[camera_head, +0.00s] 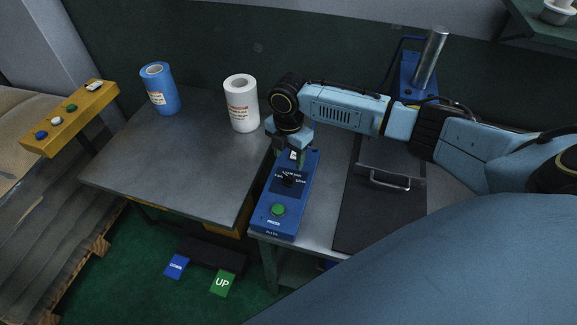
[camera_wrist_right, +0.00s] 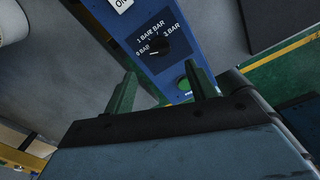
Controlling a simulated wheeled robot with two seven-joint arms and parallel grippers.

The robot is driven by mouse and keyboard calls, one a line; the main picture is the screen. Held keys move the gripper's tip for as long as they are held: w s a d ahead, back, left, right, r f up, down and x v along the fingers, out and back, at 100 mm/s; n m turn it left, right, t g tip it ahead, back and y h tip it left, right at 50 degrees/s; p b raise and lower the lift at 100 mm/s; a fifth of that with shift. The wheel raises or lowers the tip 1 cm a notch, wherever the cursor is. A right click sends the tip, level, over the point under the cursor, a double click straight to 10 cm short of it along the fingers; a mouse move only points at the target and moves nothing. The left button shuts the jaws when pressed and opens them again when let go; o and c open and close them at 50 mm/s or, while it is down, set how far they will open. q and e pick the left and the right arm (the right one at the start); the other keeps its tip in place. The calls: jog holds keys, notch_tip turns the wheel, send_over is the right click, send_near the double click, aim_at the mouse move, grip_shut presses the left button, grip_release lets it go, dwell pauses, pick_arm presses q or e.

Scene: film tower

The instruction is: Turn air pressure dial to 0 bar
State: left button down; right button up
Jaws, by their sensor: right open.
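The air pressure dial (camera_head: 287,180) is a small black knob on a blue control panel (camera_head: 268,222). In the right wrist view the dial (camera_wrist_right: 158,46) shows BAR labels around it, with 0 BAR at its left and 3 BAR at its right. I cannot tell for sure which label it points at. My right gripper (camera_head: 294,158) is above the panel, just beyond the dial in the head view. Its green fingers (camera_wrist_right: 158,70) are apart and empty, with the dial showing beyond the gap between them. My left gripper is not in view.
A green button (camera_head: 278,210) sits on the panel near the dial. A blue roll (camera_head: 160,90) and a white roll (camera_head: 241,103) stand on the grey table (camera_head: 180,160). A dark plate with a handle (camera_head: 390,181) lies right of the panel. UP (camera_head: 222,283) and DOWN (camera_head: 176,266) pedals are on the floor.

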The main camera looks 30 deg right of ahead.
notch_tip(320, 180, up, 5)
jog(key=shift+r, duration=0.2)
dwell(0.5)
